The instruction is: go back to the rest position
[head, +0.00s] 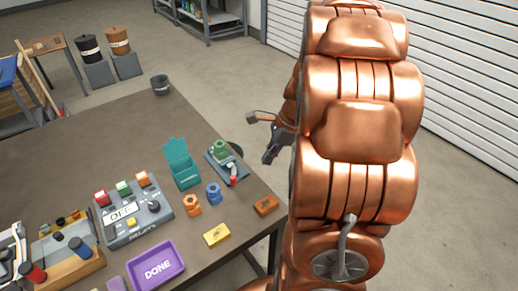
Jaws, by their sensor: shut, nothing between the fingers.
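My gripper (269,154) shows small and dark to the left of my large copper arm, past the right edge of the table (98,139). Its fingers are shut and hold nothing. It appears apart from the pump unit (225,166) with the green top and red handle, which stands at the table's right side. My arm hides part of the floor and the wall behind it.
On the table are an open teal box (182,166), a relay panel (133,211), a purple DONE tray (156,266), orange and blue fittings, a yellow block (217,235) and an orange block (265,205). A dark bucket (160,85) is behind. Floor at upper middle is clear.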

